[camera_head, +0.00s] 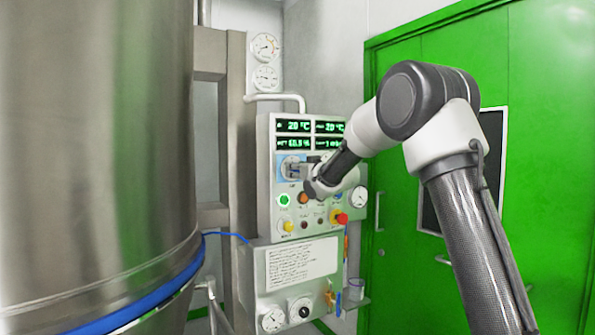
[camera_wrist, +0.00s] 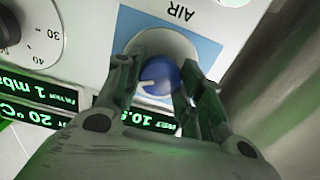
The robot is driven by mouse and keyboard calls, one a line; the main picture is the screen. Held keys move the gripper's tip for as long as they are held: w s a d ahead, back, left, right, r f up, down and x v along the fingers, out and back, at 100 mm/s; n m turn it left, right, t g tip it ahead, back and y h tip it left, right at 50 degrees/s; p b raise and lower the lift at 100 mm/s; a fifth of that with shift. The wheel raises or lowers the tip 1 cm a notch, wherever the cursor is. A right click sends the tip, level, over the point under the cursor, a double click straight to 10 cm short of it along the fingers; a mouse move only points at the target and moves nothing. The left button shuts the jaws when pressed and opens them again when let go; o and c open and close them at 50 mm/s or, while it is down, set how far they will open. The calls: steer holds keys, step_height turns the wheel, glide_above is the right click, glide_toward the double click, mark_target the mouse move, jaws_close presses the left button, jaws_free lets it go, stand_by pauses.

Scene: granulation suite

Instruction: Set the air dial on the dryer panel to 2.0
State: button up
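The air dial is a blue knob (camera_wrist: 160,79) with a white pointer, on a pale round base over a blue plate (camera_wrist: 205,52). The wrist view shows the panel upside down, with the label AIR above the knob. The pointer points to the picture's left, slightly down; no scale figures are readable around it. My gripper (camera_wrist: 160,85) has one finger on each side of the knob; whether both fingers touch it is not clear. In the head view my gripper (camera_head: 293,169) reaches the dryer panel (camera_head: 266,190) at the blue plate and hides the knob.
Green displays (camera_head: 294,127) lie above the dial, with lit and coloured buttons (camera_head: 284,200) below. A red button (camera_head: 342,218) and a gauge (camera_head: 359,197) are at the panel's right. A steel vessel (camera_head: 100,150) fills the left; a green door (camera_head: 400,230) stands behind my arm.

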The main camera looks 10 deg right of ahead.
steer(key=shift+n, duration=0.3)
steer(key=shift+c, duration=0.2)
steer(key=n, duration=1.1)
stand_by(0.5)
steer(key=o, duration=1)
